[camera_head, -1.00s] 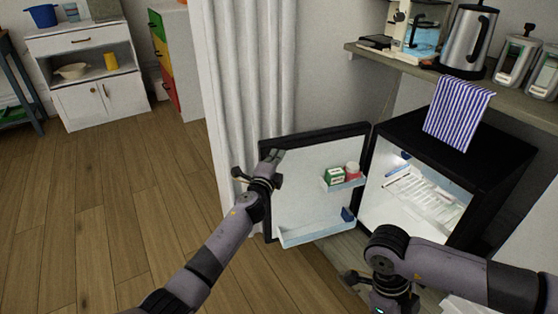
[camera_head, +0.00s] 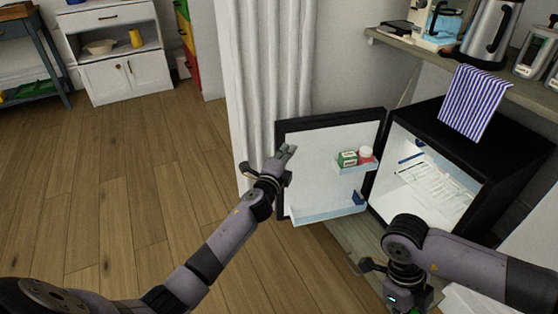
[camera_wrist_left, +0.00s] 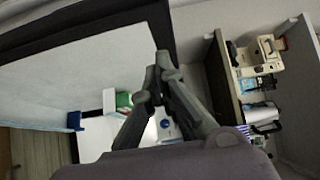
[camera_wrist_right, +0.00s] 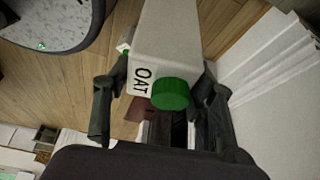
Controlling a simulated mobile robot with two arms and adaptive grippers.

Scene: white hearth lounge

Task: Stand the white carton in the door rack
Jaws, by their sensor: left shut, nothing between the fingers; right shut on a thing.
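The white carton (camera_wrist_right: 168,35), marked OAT with a green cap (camera_wrist_right: 171,94), is between the fingers of my right gripper (camera_wrist_right: 165,68), which is shut on it. In the head view I cannot make the carton out. The open fridge door (camera_head: 308,185) carries an empty-looking lower door rack (camera_head: 330,213) and a small upper rack (camera_head: 357,168). My left gripper (camera_head: 287,151) is shut and empty at the door's left part, in front of its inner face; I cannot tell if it touches. It also shows in the left wrist view (camera_wrist_left: 161,65).
A green-and-white box (camera_head: 347,158) and a red-and-white jar (camera_head: 365,154) stand in the upper rack. A blue piece (camera_head: 358,198) sits at the lower rack's right end. The black fridge (camera_head: 490,140) stands open, under a shelf (camera_head: 515,84). A curtain (camera_head: 270,70) hangs behind the door.

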